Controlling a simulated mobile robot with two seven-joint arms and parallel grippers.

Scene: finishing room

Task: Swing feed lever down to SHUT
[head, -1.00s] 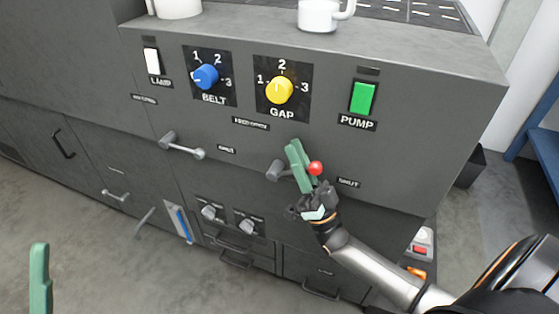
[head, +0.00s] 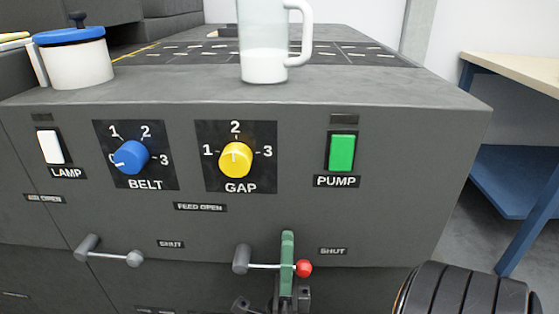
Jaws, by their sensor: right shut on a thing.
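The feed lever (head: 264,266) is on the grey machine front, below the GAP knob. Its grey hub is at left, and its thin rod points right, nearly level, ending in a red ball (head: 304,268). A SHUT label (head: 333,251) sits just right of and above the ball; the FEED OPEN label (head: 200,207) is up and left of the hub. My right gripper (head: 287,263), with green fingers, is upright and shut on the lever's rod just left of the ball. Its lower part is cut off by the frame. My left gripper is out of view.
A similar grey-knobbed lever (head: 110,253) is to the left. Above are the blue BELT knob (head: 130,157), yellow GAP knob (head: 235,159), green PUMP switch (head: 342,152) and white LAMP switch (head: 51,147). A mug (head: 264,50) and blue-lidded pot (head: 77,60) stand on top.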

